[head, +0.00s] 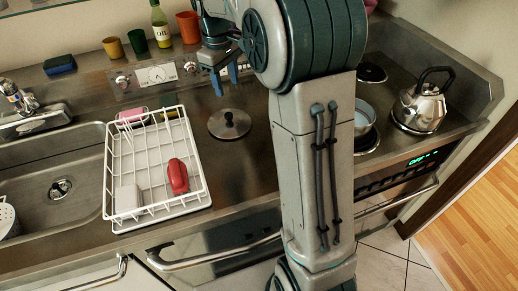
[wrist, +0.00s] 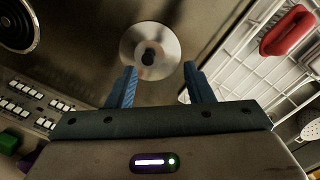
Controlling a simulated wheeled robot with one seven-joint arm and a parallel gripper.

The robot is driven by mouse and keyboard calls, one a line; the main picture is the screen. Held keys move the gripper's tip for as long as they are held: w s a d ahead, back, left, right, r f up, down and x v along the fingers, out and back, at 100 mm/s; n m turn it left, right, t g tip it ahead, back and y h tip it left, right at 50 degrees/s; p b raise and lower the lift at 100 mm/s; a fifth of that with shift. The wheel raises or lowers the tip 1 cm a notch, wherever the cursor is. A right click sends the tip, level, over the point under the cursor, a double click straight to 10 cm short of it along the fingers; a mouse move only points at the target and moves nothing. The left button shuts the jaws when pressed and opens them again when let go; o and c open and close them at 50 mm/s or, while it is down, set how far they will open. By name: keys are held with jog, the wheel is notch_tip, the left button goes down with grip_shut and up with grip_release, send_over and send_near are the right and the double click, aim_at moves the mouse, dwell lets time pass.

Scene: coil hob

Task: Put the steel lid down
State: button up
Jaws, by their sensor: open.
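The steel lid (head: 229,125) lies flat on the counter between the dish rack and my arm's column in the head view. It is a round disc with a dark knob. In the wrist view the lid (wrist: 150,62) lies beyond my fingertips, knob up. My gripper (head: 222,80) is open and empty above the counter, apart from the lid. In the wrist view its two blue fingers (wrist: 160,85) are spread, with the lid's near edge seen between and past them.
A white dish rack (head: 206,190) with a red item (head: 178,177) stands left of the lid. A pan (head: 364,117) and a kettle (head: 419,104) are on the hob at right. A bottle (head: 160,25) and cups stand at the back. Bare counter surrounds the lid.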

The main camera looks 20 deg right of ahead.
jog(key=s+f+m+t, duration=0.1)
jog(key=s+f+m, duration=0.1)
jog(key=s, duration=1.1)
jog(key=s+f+m+t, duration=0.2)
jog(key=s+m, duration=0.3)
jog(key=s, duration=0.8)
jog(key=shift+d+y, duration=0.3)
jog(key=shift+y, duration=0.1)
jog(key=shift+c, duration=1.2)
jog(key=shift+s, duration=0.15)
